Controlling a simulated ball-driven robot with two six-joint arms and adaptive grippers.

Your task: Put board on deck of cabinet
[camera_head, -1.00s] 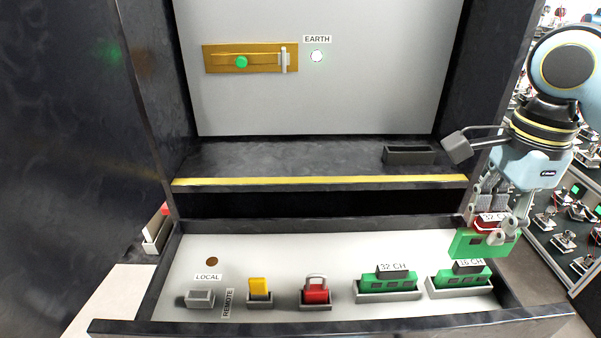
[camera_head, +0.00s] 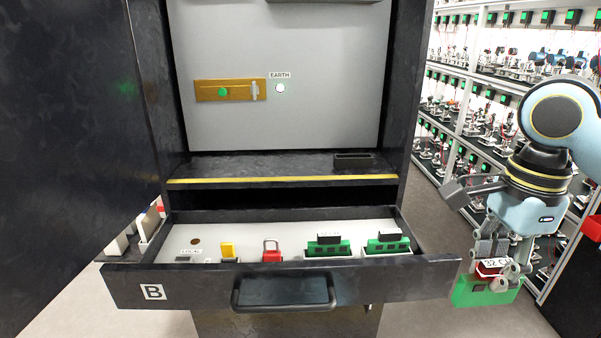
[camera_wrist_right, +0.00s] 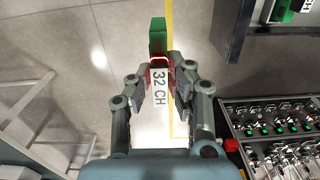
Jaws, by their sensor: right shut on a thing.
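A green board (camera_head: 478,292) with a red part and a "32 CH" label hangs in my right gripper (camera_head: 492,268), to the right of the cabinet's open drawer. In the right wrist view the board (camera_wrist_right: 157,40) is seen nearly edge-on between the fingertips of the shut gripper (camera_wrist_right: 160,75). The cabinet deck (camera_head: 260,166) is a dark shelf with a yellow front strip, above and behind the drawer. A small dark holder (camera_head: 354,160) stands at its right end. The rest of the deck looks bare. My left gripper is not in view.
The open drawer (camera_head: 130,285) holds a yellow piece (camera_head: 228,249), a red padlock (camera_head: 271,252) and two green boards in holders (camera_head: 329,247) (camera_head: 387,244). A dark door (camera_head: 70,130) stands at the left. Equipment racks (camera_head: 455,75) line the right; floor shows between.

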